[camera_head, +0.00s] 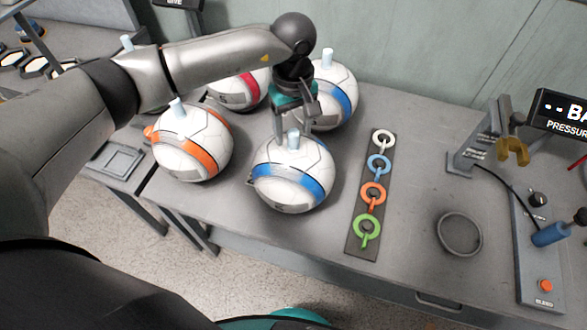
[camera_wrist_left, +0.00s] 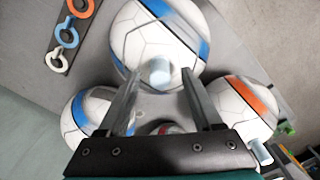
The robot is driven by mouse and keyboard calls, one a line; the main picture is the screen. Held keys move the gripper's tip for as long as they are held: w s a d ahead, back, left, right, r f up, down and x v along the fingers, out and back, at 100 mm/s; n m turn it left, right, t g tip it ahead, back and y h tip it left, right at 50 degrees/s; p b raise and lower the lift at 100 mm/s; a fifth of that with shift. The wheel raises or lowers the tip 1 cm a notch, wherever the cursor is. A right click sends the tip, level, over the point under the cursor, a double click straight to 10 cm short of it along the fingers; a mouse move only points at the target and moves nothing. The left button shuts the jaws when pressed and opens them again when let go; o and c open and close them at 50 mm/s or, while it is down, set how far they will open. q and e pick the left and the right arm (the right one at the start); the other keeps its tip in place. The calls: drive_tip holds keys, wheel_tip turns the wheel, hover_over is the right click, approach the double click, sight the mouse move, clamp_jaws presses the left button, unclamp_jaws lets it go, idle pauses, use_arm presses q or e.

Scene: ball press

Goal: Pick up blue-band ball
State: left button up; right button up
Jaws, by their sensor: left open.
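A white ball with a blue band (camera_head: 291,174) sits at the front of the grey table, with a pale peg standing up from its top. It also shows in the left wrist view (camera_wrist_left: 150,40). A second blue-band ball (camera_head: 338,97) sits behind it, partly hidden by my arm. My left gripper (camera_head: 293,132) is above the front blue-band ball, pointing down near its peg. In the left wrist view its two fingers (camera_wrist_left: 158,92) are apart, with the peg showing between and just beyond their tips. They look empty. My right gripper is in neither view.
An orange-band ball (camera_head: 193,145) stands close on the left and a red-band ball (camera_head: 240,90) behind. A dark strip with coloured rings (camera_head: 372,195) lies to the right. Further right are a round dish (camera_head: 459,233) and a control panel (camera_head: 540,265).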

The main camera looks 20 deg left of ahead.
use_arm(q)
drive_tip(key=shift+f, duration=0.75)
clamp_jaws()
drive_tip(key=shift+r, duration=0.1)
idle(0.8)
